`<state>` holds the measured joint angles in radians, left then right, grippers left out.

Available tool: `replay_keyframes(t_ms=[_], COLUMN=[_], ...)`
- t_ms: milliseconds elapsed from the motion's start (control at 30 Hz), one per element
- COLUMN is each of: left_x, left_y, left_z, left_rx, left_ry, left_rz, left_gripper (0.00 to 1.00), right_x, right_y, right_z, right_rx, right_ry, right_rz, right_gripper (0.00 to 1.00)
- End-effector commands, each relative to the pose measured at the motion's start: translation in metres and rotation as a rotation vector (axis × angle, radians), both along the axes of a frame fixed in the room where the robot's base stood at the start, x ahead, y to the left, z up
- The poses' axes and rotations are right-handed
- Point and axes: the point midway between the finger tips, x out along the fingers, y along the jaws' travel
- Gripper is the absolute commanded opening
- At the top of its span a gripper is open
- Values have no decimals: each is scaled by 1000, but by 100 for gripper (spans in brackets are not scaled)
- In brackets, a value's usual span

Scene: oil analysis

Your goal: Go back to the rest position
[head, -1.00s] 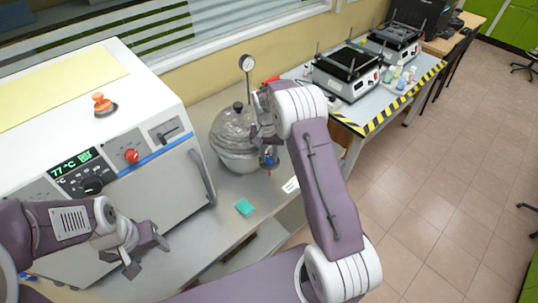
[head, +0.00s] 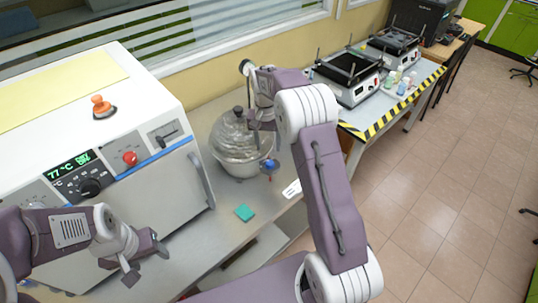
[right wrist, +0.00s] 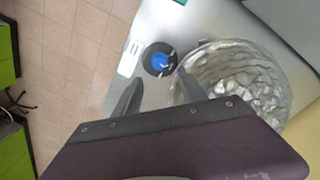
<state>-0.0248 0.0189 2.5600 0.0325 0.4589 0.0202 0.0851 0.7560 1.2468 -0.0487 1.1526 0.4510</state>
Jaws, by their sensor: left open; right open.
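My right gripper (head: 264,128) is open and empty in the head view, in front of the upper right side of a silver bowl-like vessel (head: 232,150). In the right wrist view the open fingers (right wrist: 158,85) point towards a blue-topped part (right wrist: 160,58) beside the vessel (right wrist: 235,75), with nothing between them. The blue part (head: 271,165) also shows in the head view, at the vessel's right side. My left gripper (head: 147,264) is open and empty at the lower left, in front of the white oven-like machine (head: 160,185).
A small teal block (head: 244,213) and a white label (head: 292,189) lie on the grey bench (head: 215,235). A gauge (head: 246,67) behind the vessel is partly hidden by my right arm. Two hotplate-like devices stand on the striped-edge table (head: 378,122) at the back right. Open floor (head: 440,200) lies to the right.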

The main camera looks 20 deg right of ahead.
Motion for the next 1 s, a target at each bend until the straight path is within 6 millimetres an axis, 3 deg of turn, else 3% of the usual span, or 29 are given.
replay_keyframes(t_ms=[167, 600, 667, 733, 833, 1000], left_x=[0, 0, 0, 0, 0, 0], left_y=[0, 0, 0, 0, 0, 0], left_z=[-1, -1, -1, -1, -1, -1], left_rx=[0, 0, 0, 0, 0, 0], left_ry=[0, 0, 0, 0, 0, 0], left_rz=[0, 0, 0, 0, 0, 0], left_gripper=[59, 59, 59, 59, 59, 59], right_x=[0, 0, 3, 5, -27, -94], right_y=[1, 2, 4, 9, 23, 42], right_z=[13, 14, 23, 46, 67, 64], right_rx=[0, 0, -2, -4, 1, 20], right_ry=[-1, -1, -21, -64, -59, -54], right_rz=[0, 4, 9, 20, 44, 130], right_gripper=[49, 49, 49, 49, 49, 49])
